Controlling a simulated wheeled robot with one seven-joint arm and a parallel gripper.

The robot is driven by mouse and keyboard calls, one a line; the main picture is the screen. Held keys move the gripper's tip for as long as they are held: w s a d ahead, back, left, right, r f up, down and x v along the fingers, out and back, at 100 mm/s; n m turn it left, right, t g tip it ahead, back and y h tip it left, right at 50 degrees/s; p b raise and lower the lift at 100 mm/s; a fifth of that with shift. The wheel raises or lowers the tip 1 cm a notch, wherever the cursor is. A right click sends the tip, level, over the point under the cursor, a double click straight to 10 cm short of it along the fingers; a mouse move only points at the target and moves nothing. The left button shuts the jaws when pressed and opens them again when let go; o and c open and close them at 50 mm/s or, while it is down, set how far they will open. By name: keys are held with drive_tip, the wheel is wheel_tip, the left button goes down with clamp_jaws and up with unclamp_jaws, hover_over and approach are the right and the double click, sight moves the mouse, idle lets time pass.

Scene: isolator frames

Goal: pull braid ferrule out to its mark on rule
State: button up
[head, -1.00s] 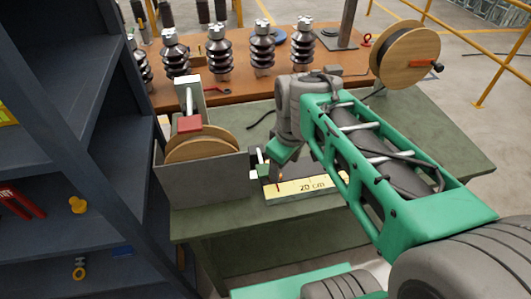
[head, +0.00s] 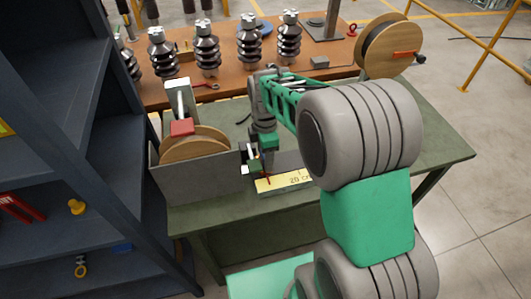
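The yellow rule (head: 288,182) marked "20 cm" lies along the front of the green bench. A red mark shows near its left end. Its right part is hidden behind my arm. The grey box (head: 198,178) with a wooden spool (head: 192,144) stands left of the rule. My gripper (head: 260,163) points down just right of this box, close to a small white fitting on the box's side and over the rule's left end. The braid ferrule cannot be made out there. The fingers are too small and covered to show whether they are open or shut.
A dark blue shelf (head: 75,150) stands close on the left. The green bench top (head: 440,148) is clear on the right.

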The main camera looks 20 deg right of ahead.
drive_tip(key=shift+c, duration=0.4)
clamp_jaws()
drive_tip(key=shift+r, duration=0.1)
idle(0.4)
